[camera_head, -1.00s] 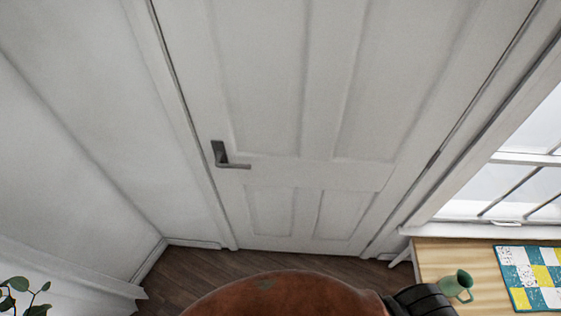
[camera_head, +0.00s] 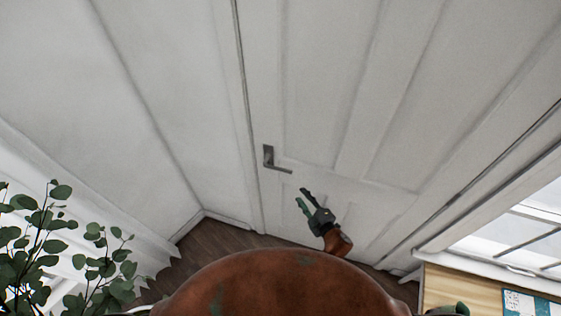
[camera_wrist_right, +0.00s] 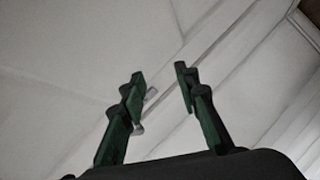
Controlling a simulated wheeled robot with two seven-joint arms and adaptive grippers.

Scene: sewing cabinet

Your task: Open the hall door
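The white panelled hall door (camera_head: 330,90) is shut in its frame. Its grey lever handle (camera_head: 272,160) sits near the door's left edge, with the lever pointing right. My right gripper (camera_head: 304,198) is below and a little right of the lever in the head view, apart from it in the picture. In the right wrist view, my right gripper (camera_wrist_right: 158,85) has its two green fingers spread, with nothing between them. A small part of the handle (camera_wrist_right: 139,129) shows just behind the left finger, partly hidden by it.
A leafy plant (camera_head: 60,250) stands at the lower left. A wooden table (camera_head: 445,288) with a patchwork cloth (camera_head: 530,303) is at the lower right, below a window (camera_head: 520,235). Dark wooden floor (camera_head: 215,245) shows at the door's foot.

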